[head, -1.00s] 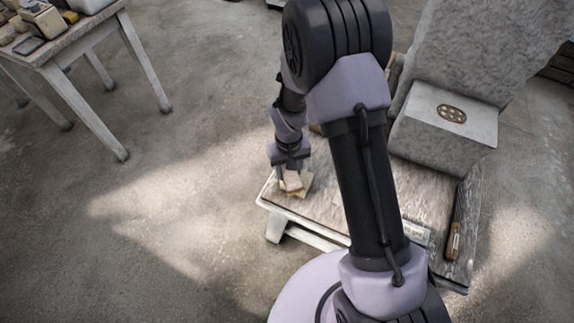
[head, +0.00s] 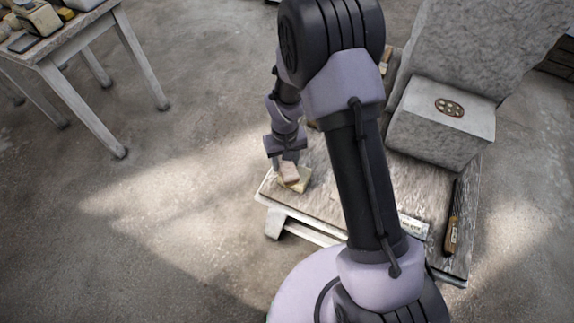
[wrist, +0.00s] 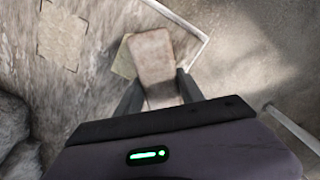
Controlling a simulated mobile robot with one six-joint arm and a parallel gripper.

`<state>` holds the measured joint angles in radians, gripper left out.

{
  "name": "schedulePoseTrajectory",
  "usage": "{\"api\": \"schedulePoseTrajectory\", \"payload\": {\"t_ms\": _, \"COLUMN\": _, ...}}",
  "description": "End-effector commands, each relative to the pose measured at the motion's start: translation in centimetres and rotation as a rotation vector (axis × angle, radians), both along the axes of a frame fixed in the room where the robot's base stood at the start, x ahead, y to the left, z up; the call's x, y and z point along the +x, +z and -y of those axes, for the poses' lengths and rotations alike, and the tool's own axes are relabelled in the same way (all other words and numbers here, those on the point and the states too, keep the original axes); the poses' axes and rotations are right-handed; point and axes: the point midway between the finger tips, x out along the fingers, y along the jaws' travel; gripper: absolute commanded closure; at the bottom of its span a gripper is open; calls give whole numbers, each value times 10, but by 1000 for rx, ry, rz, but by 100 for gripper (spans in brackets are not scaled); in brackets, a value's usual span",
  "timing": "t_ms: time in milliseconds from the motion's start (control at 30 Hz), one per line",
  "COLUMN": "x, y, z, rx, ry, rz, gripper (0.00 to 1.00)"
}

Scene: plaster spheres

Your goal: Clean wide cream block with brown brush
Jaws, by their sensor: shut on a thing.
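My gripper (head: 286,160) is shut on a tan-brown block-shaped thing, which I take to be the brown brush (wrist: 155,58); it also shows in the head view (head: 289,172). No bristles can be made out. The brush lies over a wide cream block (head: 302,184) near the left corner of the low table. In the wrist view only a pale edge of the cream block (wrist: 123,62) shows beside the brush, which hides the rest. They appear to touch, though the contact itself is hidden.
The low table (head: 335,205) bears a grey stone block (head: 440,125) with a round holed disc (head: 450,107). A long dark tool (head: 453,225) lies at its right edge. A square pale patch (wrist: 60,35) shows in the wrist view. Another table (head: 70,50) stands far left, with clear floor between.

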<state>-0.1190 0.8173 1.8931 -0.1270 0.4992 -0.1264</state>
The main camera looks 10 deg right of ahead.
Motion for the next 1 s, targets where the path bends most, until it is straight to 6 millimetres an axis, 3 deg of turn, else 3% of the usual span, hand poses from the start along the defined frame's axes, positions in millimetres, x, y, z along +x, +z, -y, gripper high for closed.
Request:
{"api": "schedulePoseTrajectory", "payload": {"t_ms": 100, "x": 9, "y": 0, "z": -1, "rx": 0, "ry": 0, "rz": 1, "gripper": 87}}
{"api": "schedulePoseTrajectory", "payload": {"t_ms": 333, "x": 8, "y": -1, "z": -1, "rx": 0, "ry": 0, "rz": 0, "gripper": 87}}
{"api": "schedulePoseTrajectory", "payload": {"t_ms": 1000, "x": -35, "y": -1, "z": 4, "rx": 0, "ry": 0, "rz": 0, "gripper": 87}}
